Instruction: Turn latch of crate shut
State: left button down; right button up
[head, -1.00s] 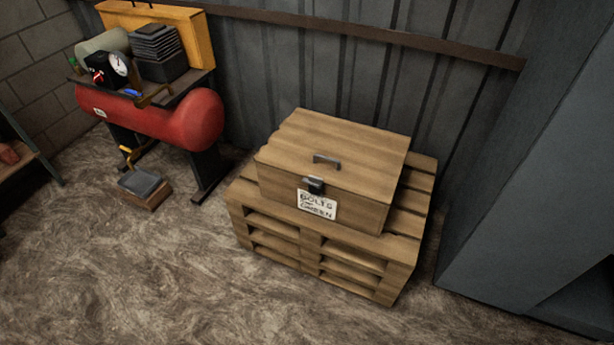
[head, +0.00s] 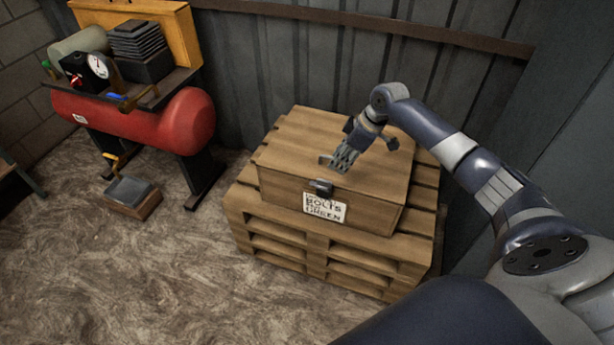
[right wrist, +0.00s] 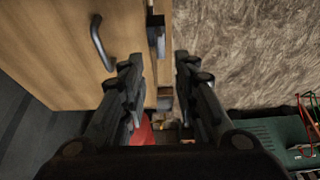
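The wooden crate (head: 285,160) has its lid down and stands on a pallet. Its dark latch (head: 321,187) is at the middle of the front edge, above a paper label. The latch also shows in the right wrist view (right wrist: 156,38), at the crate's edge beyond my fingers. My right gripper (head: 340,160) is over the lid, close to the latch and the lid handle, which it partly covers in the head view. In the right wrist view its two fingers (right wrist: 157,75) are apart, with nothing between them. My left gripper is not in view.
The wooden pallet (head: 330,259) sticks out around the crate. A red tank (head: 150,120) on a stand is at the left. A corrugated metal wall (head: 270,60) is behind the crate. The floor in front is clear.

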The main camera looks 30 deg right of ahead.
aim_at(325, 181)
jog(key=x, duration=1)
jog(key=shift+f+b, duration=0.3)
grip_shut()
